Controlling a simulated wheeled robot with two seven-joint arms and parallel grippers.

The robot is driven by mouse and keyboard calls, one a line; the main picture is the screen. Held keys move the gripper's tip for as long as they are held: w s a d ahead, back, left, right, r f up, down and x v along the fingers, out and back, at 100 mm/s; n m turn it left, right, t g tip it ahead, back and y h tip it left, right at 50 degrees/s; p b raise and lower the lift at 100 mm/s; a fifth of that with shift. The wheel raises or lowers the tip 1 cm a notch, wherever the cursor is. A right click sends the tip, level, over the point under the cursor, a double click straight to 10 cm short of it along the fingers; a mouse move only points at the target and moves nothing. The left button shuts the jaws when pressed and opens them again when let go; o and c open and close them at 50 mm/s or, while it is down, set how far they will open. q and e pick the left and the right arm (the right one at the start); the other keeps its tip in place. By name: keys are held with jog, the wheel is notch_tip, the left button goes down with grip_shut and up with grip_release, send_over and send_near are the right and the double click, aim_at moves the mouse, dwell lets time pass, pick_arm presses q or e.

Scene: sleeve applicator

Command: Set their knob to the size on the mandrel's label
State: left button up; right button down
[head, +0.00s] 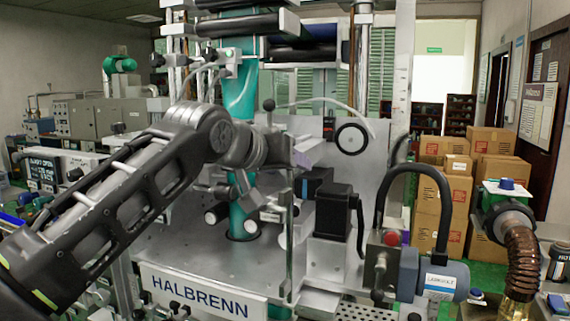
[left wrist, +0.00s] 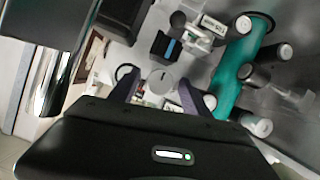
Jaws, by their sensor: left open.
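A teal mandrel (head: 240,92) stands upright through the machine's metal deck. It also shows in the left wrist view (left wrist: 234,68), with several white-ended rollers around it. A small white label (head: 270,216) sits by its lower part; its print is too small to read. My left gripper (head: 303,156) is in front of the machine's upright panel, to the right of the mandrel. In the left wrist view its fingers (left wrist: 160,88) are apart, with a round grey knob-like part (left wrist: 162,79) showing between them. I cannot tell whether they touch it. Its setting is not readable.
A black box-shaped unit (head: 333,212) stands on the deck. A black-rimmed round dial (head: 352,138) is on the panel. A black hose (head: 412,172) arches at the right near a grey motor (head: 442,279). Cardboard boxes (head: 490,143) are stacked behind.

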pick_arm(q)
grip_shut()
dwell(0.5)
jog(key=shift+n, duration=0.3)
jog(key=shift+a+f+n+h+b, duration=0.15)
jog(key=shift+n+h+b, duration=1.2)
jog(key=shift+n, duration=0.9)
jog(key=shift+a+f+n+h+b, duration=0.1)
jog(key=shift+n+h+b, duration=1.2)
jog(key=shift+n, duration=0.95)
